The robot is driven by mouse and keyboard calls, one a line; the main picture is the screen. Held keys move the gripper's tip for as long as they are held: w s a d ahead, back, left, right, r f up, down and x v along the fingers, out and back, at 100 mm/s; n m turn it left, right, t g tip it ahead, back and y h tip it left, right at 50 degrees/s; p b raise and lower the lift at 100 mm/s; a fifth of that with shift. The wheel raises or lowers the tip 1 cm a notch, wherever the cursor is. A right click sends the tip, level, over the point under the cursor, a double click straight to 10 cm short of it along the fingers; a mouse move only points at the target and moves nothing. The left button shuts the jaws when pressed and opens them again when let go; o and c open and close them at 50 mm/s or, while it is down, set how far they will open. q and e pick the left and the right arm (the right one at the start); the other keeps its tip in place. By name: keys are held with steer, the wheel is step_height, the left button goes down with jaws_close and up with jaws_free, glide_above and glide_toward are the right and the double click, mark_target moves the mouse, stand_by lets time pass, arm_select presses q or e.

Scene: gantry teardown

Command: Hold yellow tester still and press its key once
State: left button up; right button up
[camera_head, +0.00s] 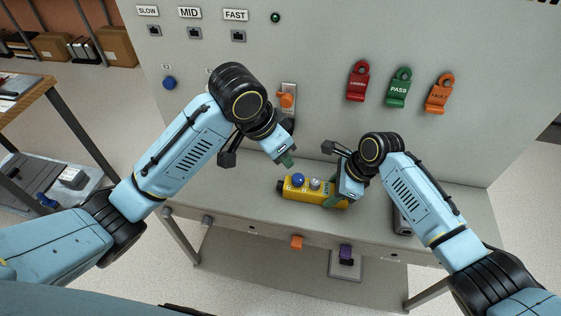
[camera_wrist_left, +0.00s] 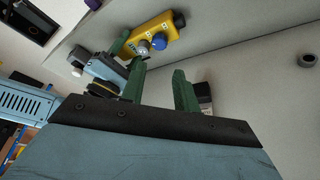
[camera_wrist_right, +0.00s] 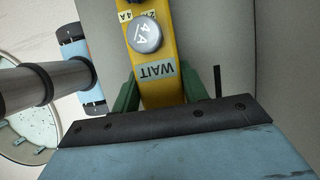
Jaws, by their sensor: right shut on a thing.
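The yellow tester (camera_head: 311,193) lies on the grey bench shelf, with a blue round key (camera_head: 298,179) and a grey round knob (camera_head: 315,184) on top. The blue key is out of that view. My left gripper (camera_head: 287,158) is above and behind the tester, apart from it. In the left wrist view its green fingers (camera_wrist_left: 160,82) stand apart with nothing between them, and the tester (camera_wrist_left: 152,30) lies beyond.
The upright grey panel carries red (camera_head: 358,82), green (camera_head: 399,88) and orange (camera_head: 439,93) tags, and an orange switch (camera_head: 286,100) behind my left gripper. A dark grey object (camera_head: 402,222) stands right of my right gripper. The shelf (camera_head: 240,205) left of the tester is clear.

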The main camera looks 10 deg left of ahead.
arm_select(q)
steer(key=shift+w+a+f+n, duration=0.15)
steer(key=shift+a+f+n, duration=0.1)
steer(key=shift+n, duration=0.35)
steer(key=shift+c, duration=1.2)
steer(key=a+n, duration=0.1)
steer(key=n, duration=0.2)
steer(key=w+a+f+n+g, duration=0.1)
steer(key=a+n, duration=0.1)
steer(key=n, duration=0.1)
steer(key=a+f+n, duration=0.1)
steer(key=n, duration=0.3)
steer(key=shift+w+a+f+g, duration=0.2)
steer(key=shift+w+a+g, duration=0.1)
steer(key=shift+w, duration=0.1)
jaws_close()
steer(key=a+f+n, duration=0.1)
steer(key=a+n, duration=0.2)
steer(key=n, duration=0.4)
steer(key=w+a+f+n+g+h, duration=0.1)
steer(key=a+n, duration=0.2)
steer(key=n, duration=0.5)
steer(key=shift+w+a+f+n+g, duration=0.15)
steer(key=shift+a+f+n+g, duration=0.15)
steer(key=shift+f, duration=0.1)
